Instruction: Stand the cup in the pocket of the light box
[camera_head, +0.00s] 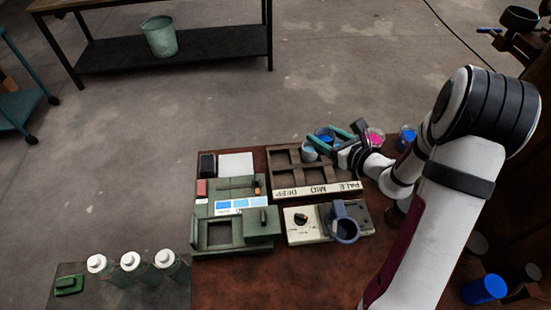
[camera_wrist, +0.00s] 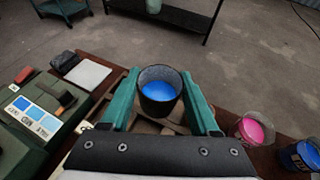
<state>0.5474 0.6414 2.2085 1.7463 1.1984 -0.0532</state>
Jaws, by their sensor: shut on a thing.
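The cup (camera_wrist: 158,104) is dark-rimmed and holds blue liquid. It is upright between the green fingers of my gripper (camera_wrist: 160,88), which is shut on it. In the head view the cup (camera_head: 324,133) is at the back edge of the brown tray, partly hidden by my gripper (camera_head: 331,140); I cannot tell how far above the surface it is. The green light box (camera_head: 262,228) is to the left, with blue swatches on top and a square pocket (camera_head: 219,233) at its front left. The pocket looks empty.
The brown tray (camera_head: 317,188) has several compartments marked DEEP, MID and PALE. A pink cup (camera_head: 375,137) and a blue cup (camera_head: 407,136) stand to the right. A cream device (camera_head: 299,229) with a grey-blue ring sits in front. White-capped bottles (camera_head: 130,262) stand front left.

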